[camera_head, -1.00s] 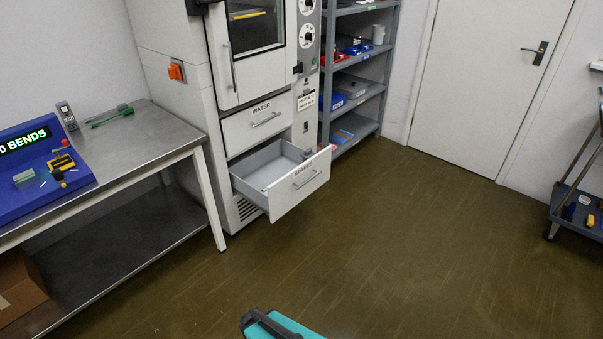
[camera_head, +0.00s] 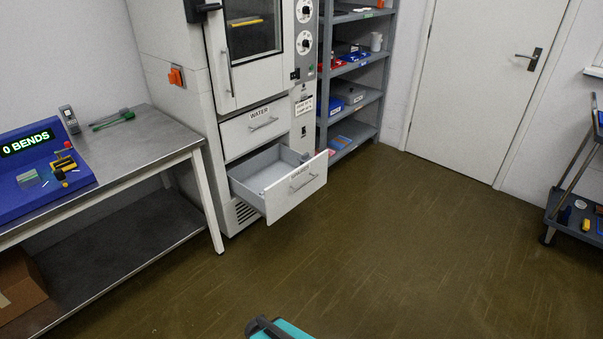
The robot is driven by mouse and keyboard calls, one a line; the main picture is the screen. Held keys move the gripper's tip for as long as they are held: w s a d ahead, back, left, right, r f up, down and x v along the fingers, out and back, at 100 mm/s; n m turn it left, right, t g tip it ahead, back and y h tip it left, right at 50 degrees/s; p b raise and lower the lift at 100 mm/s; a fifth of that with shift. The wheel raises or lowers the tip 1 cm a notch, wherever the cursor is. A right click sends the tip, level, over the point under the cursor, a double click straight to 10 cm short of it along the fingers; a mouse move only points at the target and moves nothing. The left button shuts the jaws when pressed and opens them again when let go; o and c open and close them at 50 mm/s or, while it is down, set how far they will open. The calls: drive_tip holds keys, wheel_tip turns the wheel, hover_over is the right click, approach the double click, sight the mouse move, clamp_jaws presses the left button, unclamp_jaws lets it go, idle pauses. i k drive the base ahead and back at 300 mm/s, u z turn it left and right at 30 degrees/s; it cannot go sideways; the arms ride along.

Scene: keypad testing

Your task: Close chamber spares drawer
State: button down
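The chamber spares drawer (camera_head: 296,189) is the lower drawer of the white test chamber (camera_head: 167,79). It is pulled out, with its grey inside showing and a bar handle (camera_head: 303,182) on its white front. A small grey item (camera_head: 305,156) shows at the drawer's back right corner. The drawer marked WATER (camera_head: 258,126) above it is shut. My gripper is not in view. A dark and teal part at the bottom edge seems to be mine.
A steel bench (camera_head: 150,140) with a blue bend tester (camera_head: 40,165) stands left of the chamber. Grey shelves (camera_head: 357,100) stand to its right. A trolley (camera_head: 575,215) is at the far right. The floor (camera_head: 400,250) before the drawer is clear.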

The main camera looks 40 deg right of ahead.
sight(277, 171)
drive_tip(key=z, duration=0.1)
drive_tip(key=i, duration=0.95)
drive_tip(key=u, duration=0.05)
